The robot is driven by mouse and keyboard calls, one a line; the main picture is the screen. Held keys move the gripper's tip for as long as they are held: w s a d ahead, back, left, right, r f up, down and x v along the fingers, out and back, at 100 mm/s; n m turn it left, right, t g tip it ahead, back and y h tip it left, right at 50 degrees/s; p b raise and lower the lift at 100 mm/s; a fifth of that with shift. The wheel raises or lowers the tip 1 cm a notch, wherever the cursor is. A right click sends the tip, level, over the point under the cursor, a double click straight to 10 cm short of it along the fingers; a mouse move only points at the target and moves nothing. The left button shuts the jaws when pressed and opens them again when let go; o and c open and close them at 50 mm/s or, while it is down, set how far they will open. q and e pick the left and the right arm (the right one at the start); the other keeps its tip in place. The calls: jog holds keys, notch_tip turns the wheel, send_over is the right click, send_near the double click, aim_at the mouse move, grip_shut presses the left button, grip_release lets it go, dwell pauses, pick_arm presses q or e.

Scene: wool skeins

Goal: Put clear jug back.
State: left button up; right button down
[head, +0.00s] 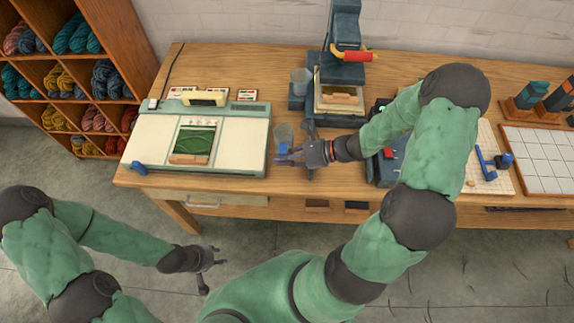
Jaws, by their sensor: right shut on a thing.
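A clear jug (284,133) is at the front of the wooden table, just right of the cream machine. My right gripper (288,154) reaches it from the right and is shut on it at its lower part, by a blue patch. The fingers hide part of the jug, and I cannot tell whether its base touches the table. A second clear vessel (300,80) stands further back, on a blue base left of the press. My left gripper (211,268) is empty, with its fingers apart, in front of the table and over the floor.
The cream machine (246,150) with a green panel fills the left of the table (178,78). The blue press (342,72) with a red handle stands at the back. A blue device, tile boards (545,150) and racks are at right. A yarn shelf (128,60) stands far left.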

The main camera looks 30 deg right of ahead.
jog(key=shift+d+f, duration=0.5)
jog(key=shift+f, duration=0.15)
jog(key=shift+d+f+b, duration=0.1)
jog(key=shift+f+b, duration=0.8)
jog(key=shift+f, duration=0.65)
jog(key=shift+f, duration=0.2)
jog(key=c, duration=1.2)
grip_release()
jog(key=shift+c, duration=0.2)
jog(key=shift+r, duration=0.1)
jog(key=shift+r, duration=0.2)
jog(key=p+v, duration=0.3)
jog(key=v, duration=0.9)
